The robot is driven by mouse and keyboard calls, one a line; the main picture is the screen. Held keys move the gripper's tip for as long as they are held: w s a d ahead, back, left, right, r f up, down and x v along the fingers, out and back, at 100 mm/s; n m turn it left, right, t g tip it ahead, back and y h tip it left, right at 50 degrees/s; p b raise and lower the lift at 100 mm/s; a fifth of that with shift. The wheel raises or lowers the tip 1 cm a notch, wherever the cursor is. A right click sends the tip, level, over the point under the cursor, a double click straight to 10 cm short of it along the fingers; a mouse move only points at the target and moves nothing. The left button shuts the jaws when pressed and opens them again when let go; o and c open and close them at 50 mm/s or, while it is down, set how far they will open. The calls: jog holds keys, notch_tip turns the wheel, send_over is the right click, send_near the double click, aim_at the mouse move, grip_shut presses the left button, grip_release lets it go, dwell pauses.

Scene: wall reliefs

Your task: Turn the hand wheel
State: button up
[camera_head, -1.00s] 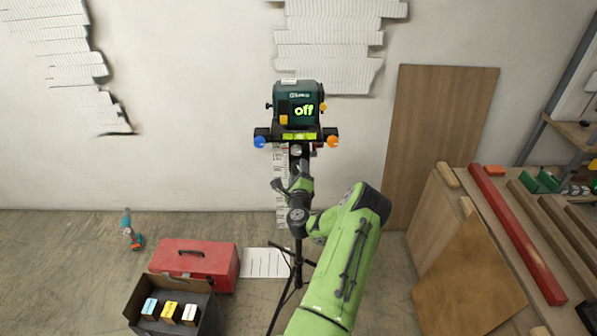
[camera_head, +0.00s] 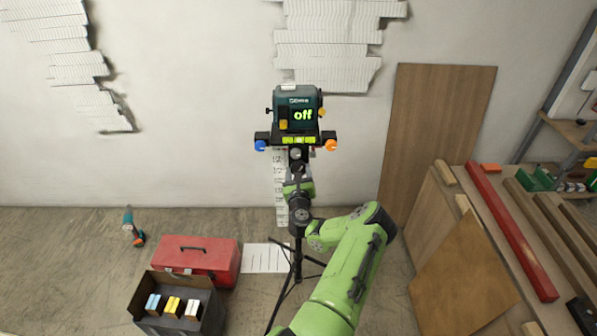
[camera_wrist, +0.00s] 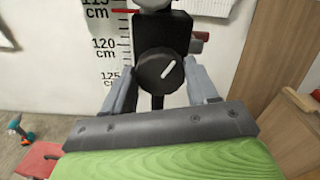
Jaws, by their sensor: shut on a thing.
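A dark round hand wheel (camera_wrist: 160,70) with a white line slanting up to the right is on a black stand head in the wrist view. My gripper (camera_wrist: 157,84) has a grey finger on either side of it and is shut on it. In the head view, my gripper (camera_head: 297,168) is upright, just below a dark green device (camera_head: 297,105) that shows a lit "off". The wheel is hard to make out there, hidden by my gripper and the stand.
The device stands on a black tripod (camera_head: 293,285) in front of the wall. A red toolbox (camera_head: 205,260), a grey box (camera_head: 170,325) and a drill (camera_head: 133,230) are on the floor at left. Wooden boards (camera_head: 437,125) and a bench with planks are at right.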

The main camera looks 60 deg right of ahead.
jog(key=shift+f+m, duration=0.15)
jog(key=shift+m, duration=0.25)
jog(key=o, duration=1.1)
jog(key=shift+c, duration=0.2)
